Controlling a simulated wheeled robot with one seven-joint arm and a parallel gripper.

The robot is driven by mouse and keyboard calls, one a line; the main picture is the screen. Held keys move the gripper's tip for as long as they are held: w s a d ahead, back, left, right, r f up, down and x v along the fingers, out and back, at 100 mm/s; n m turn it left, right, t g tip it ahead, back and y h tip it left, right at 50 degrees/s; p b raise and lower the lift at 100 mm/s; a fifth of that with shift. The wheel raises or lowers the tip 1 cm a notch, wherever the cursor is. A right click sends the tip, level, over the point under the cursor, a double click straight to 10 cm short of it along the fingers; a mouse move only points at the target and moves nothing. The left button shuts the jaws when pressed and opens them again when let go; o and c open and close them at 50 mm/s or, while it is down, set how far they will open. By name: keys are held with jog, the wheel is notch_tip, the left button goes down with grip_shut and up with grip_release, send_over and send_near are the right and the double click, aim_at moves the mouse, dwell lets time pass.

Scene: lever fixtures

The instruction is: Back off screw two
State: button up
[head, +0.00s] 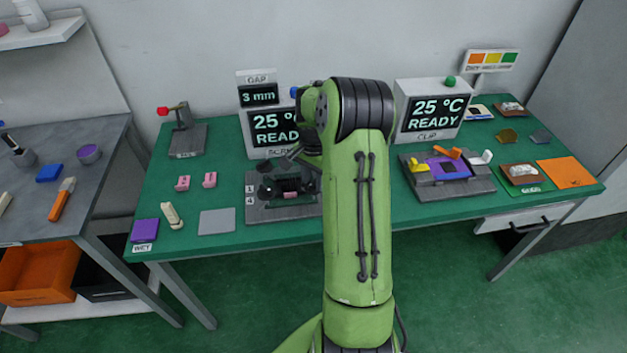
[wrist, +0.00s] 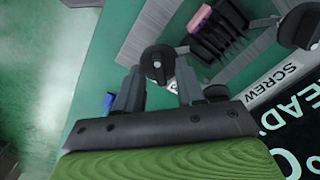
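The grey screw fixture (head: 256,207) sits on the green bench, with the digits 1 and 4 on its left edge. A pink piece (wrist: 200,18) lies in its dark centre. In the wrist view, my gripper (wrist: 160,72) has its fingers on either side of a round black screw knob (wrist: 158,62); I cannot tell whether they press on it. One other knob (wrist: 300,25) shows at the right, and a dark round part (wrist: 216,92) sits beside the right finger. The knob's number is not readable. In the head view, my arm hides the fixture's right side.
Behind the fixture stands a display (head: 268,128) reading 25 °C READY, with a 3 mm gap sign (head: 258,96). A clip fixture (head: 450,180) is to the right.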

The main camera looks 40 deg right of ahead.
jog(key=shift+f, duration=0.1)
grip_shut()
dwell(0.4)
